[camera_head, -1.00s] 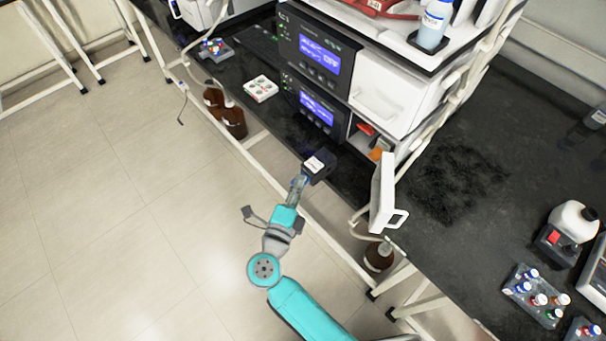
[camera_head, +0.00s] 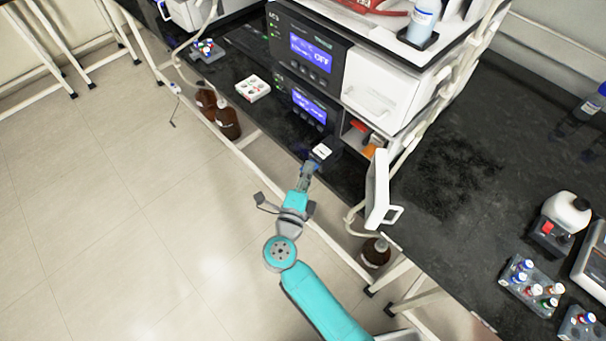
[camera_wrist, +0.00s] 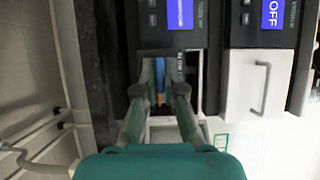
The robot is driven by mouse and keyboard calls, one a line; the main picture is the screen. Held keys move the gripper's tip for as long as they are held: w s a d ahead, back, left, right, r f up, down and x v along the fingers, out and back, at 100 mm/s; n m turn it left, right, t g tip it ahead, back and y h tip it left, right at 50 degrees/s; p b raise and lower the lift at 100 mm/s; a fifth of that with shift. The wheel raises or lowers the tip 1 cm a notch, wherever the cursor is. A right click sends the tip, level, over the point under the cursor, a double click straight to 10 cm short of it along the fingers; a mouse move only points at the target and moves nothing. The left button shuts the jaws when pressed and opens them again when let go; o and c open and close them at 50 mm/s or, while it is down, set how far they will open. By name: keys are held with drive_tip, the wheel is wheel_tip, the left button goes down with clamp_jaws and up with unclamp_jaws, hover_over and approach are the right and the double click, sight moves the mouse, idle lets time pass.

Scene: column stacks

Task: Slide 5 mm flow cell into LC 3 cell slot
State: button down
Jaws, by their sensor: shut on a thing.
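My gripper (camera_head: 312,168) is shut on a dark block with a white label (camera_head: 323,151), which I take to be the 5 mm flow cell. It is held over the bench's front edge, before the lower instrument. In the wrist view, the gripper fingers (camera_wrist: 160,92) close around the dark block (camera_wrist: 154,54), with something blue and orange between them. The lower instrument has an open compartment (camera_head: 352,131) at its right, with red and orange parts inside. The cell slot itself is not clearly visible. The block appears outside the compartment.
A white door (camera_head: 377,188) stands swung open right of my gripper, close to the compartment. The upper unit's white front (camera_head: 382,88) is closed. A white tray (camera_head: 253,88) lies on the bench at left. Brown bottles (camera_head: 228,123) stand below the bench edge.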

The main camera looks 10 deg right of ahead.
sight(347, 141)
drive_tip(key=shift+w+d, duration=1.4)
drive_tip(key=shift+d, duration=0.75)
drive_tip(key=shift+w+d, duration=1.45)
drive_tip(key=shift+d, duration=0.65)
drive_tip(key=shift+w+d, duration=1.4)
drive_tip(key=shift+d, duration=0.75)
drive_tip(key=shift+f, duration=0.1)
drive_tip(key=c, duration=1.2)
unclamp_jaws()
drive_tip(key=shift+f, duration=0.1)
drive_tip(key=v, duration=1.2)
drive_tip(key=shift+a, duration=0.1)
